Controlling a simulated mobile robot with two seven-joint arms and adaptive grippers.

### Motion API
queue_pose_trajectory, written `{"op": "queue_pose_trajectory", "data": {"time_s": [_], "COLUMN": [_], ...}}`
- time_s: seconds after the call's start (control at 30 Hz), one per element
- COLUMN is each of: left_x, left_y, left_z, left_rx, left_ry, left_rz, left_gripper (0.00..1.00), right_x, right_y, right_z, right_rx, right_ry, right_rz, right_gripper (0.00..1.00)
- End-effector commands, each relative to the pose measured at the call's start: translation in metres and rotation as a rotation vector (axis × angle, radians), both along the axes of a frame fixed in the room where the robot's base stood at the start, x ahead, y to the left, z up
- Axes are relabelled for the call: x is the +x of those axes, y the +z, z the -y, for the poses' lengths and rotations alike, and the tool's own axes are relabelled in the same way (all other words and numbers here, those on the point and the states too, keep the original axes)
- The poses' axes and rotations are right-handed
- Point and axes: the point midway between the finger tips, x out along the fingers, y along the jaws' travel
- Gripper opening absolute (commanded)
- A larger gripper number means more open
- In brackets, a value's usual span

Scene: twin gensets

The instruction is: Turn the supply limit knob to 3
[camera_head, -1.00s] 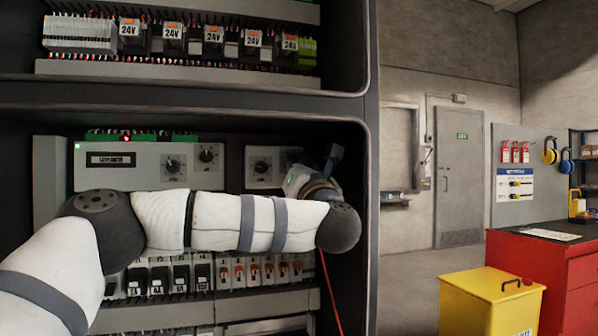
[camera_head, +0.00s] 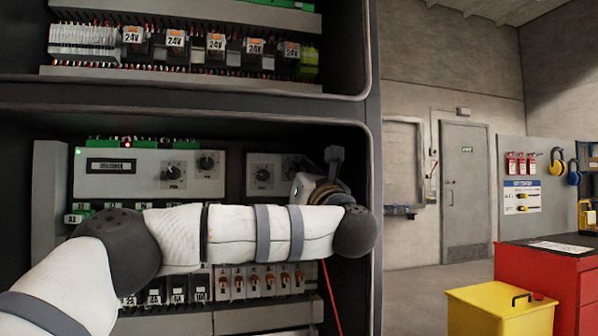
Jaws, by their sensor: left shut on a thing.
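A grey control panel (camera_head: 140,188) with a dark display and two black dial knobs (camera_head: 173,173) (camera_head: 207,163) is set in the lower cabinet bay. A smaller panel to its right has a black knob (camera_head: 262,174) in plain view. The right part of this panel is covered by my left gripper (camera_head: 308,186). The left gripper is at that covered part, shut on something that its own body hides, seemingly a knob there. Its fingertips cannot be made out. The panel lettering and pointer positions are too small to read. My right gripper is out of view.
My left forearm crosses in front of the bay, above a row of orange-marked breakers (camera_head: 260,284). The cabinet's right frame (camera_head: 374,110) stands close to my wrist. A red cable (camera_head: 331,300) hangs below. A yellow bin (camera_head: 500,312) and red cabinet (camera_head: 540,272) stand at the right.

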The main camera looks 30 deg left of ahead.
Motion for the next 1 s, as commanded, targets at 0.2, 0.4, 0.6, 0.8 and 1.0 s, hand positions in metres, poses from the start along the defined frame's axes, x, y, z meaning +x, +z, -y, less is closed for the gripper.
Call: {"op": "queue_pose_trajectory", "data": {"time_s": [0.2, 0.4, 0.6, 0.8, 1.0], "left_x": [0.000, 0.000, -0.002, -0.016, -0.016], "left_y": [0.001, 0.000, 0.005, 0.026, 0.021], "left_z": [0.000, 0.000, -0.001, -0.003, -0.005], "left_rx": [0.001, 0.000, 0.025, 0.259, 0.624], "left_ry": [0.001, 0.000, 0.001, 0.004, 0.005], "left_rz": [0.001, 0.000, -0.025, -0.272, -0.704], "left_gripper": [0.37, 0.37, 0.37, 0.37, 0.37], "right_x": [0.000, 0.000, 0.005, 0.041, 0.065], "right_y": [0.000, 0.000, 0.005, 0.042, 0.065], "right_z": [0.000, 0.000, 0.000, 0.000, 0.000], "right_rx": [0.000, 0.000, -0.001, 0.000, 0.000], "right_ry": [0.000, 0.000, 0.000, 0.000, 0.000], "right_rz": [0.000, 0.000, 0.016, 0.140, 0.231], "right_gripper": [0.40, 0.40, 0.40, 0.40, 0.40]}}
